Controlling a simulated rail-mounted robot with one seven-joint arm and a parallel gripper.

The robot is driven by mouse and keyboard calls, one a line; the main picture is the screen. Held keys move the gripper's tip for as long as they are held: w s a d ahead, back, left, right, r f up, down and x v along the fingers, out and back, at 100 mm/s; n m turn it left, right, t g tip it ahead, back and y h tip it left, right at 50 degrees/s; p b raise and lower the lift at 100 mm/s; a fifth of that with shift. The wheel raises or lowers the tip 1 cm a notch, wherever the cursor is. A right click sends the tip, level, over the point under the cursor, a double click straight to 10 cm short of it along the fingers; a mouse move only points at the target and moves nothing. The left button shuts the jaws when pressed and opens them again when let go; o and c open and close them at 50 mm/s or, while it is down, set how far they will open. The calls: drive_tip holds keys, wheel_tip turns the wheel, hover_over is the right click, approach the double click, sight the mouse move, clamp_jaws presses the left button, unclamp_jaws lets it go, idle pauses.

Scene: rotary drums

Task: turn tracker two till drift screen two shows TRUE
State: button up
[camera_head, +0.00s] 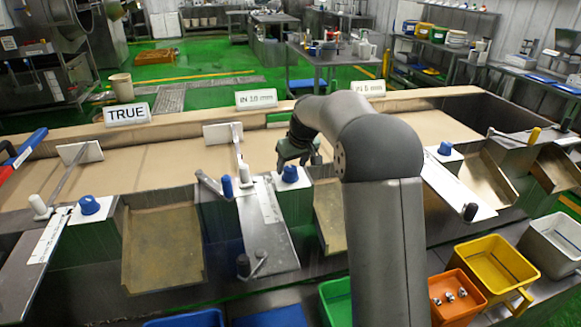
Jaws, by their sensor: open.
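Three white screens stand along the far edge of the long tan belt. The left screen (127,114) reads TRUE, the middle screen (256,98) seems to read IN 18 mm, and the right screen (368,89) seems to read IN 5 mm. No numbers mark which is two. Blue knobs sit along the near edge: left knob (89,205), middle knob (290,173), right knob (445,148). My gripper (298,160) is close above and behind the middle knob in the picture, open. Its fingers are small and partly hidden by my arm; I cannot tell whether they touch anything.
Upright handles, a white one (37,205) and a blue one (227,186), stand near the knobs. Metal chutes (163,247) slope down in front. An orange bin (456,296), yellow bin (494,268) and grey bin (555,244) stand at lower right.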

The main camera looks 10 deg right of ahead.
drive_tip(key=shift+x, duration=1.4)
drive_tip(key=c, duration=1)
drive_tip(key=shift+o, duration=0.2)
